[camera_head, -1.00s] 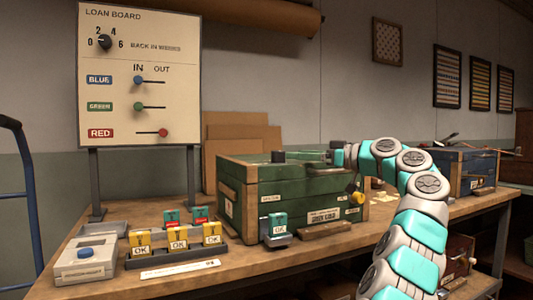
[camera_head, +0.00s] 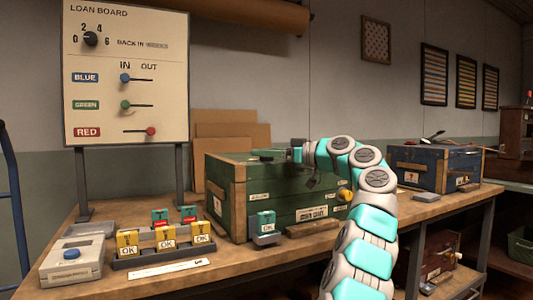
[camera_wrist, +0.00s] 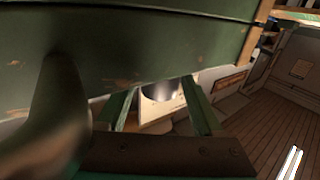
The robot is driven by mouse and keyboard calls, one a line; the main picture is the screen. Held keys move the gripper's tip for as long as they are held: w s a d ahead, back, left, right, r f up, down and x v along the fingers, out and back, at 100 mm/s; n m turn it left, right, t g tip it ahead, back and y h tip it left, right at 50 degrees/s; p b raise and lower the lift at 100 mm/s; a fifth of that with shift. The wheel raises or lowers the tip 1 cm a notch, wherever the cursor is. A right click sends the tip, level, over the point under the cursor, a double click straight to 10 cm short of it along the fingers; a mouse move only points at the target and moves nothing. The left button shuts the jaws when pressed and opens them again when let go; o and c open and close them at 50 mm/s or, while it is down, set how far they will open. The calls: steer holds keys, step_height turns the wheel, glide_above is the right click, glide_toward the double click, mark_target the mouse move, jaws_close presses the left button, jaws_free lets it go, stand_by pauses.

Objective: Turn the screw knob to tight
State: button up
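A yellow knob (camera_head: 344,195), likely the screw knob, sits on the front of the green chest (camera_head: 222,195), towards its right end. Its turn marks cannot be read. The chest's green side (camera_wrist: 150,45) fills the upper part there. The knob is not recognisable in the wrist view.
The loan board (camera_head: 127,110) has a dial (camera_head: 90,39) and sliders. Yellow OK tags (camera_head: 167,239) stand in a rack beside a grey box (camera_head: 75,260). A teal OK tag (camera_head: 265,222) stands before the chest. A blue chest (camera_head: 430,165) is at right.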

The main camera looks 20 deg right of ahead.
jaws_close()
stand_by(0.3)
steer(key=shift+f+h+b, duration=0.15)
steer(key=shift+h+b, duration=0.15)
steer(key=shift+b, duration=0.3)
